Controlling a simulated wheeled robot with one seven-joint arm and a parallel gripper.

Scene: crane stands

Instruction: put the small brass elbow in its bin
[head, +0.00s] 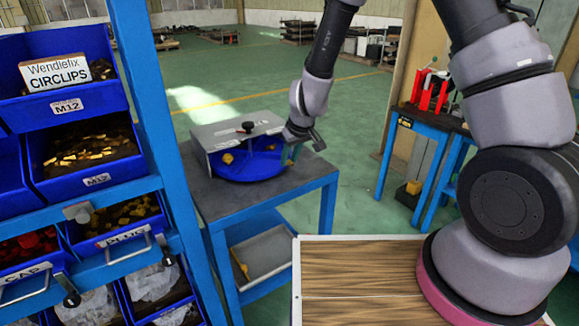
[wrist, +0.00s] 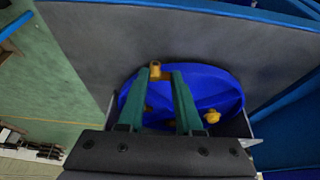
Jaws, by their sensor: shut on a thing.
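In the wrist view my gripper (wrist: 163,73) has green fingers shut on a small brass fitting (wrist: 155,70), which appears to be the elbow. It shows at the fingertips, over the far rim of a round blue tray (wrist: 208,78); its height above the tray is unclear. In the head view my gripper (head: 289,160) is at the right side of this blue tray (head: 245,174), its fingertips hard to make out. Another brass piece (wrist: 212,117) lies in the tray, and more brass shows between my fingers. No bin labelled for elbows is readable.
At left a blue rack holds bins, including one of circlips (head: 67,75) and one labelled PLUG (head: 120,236). A workbench (head: 425,125) stands at right. Green floor between is open.

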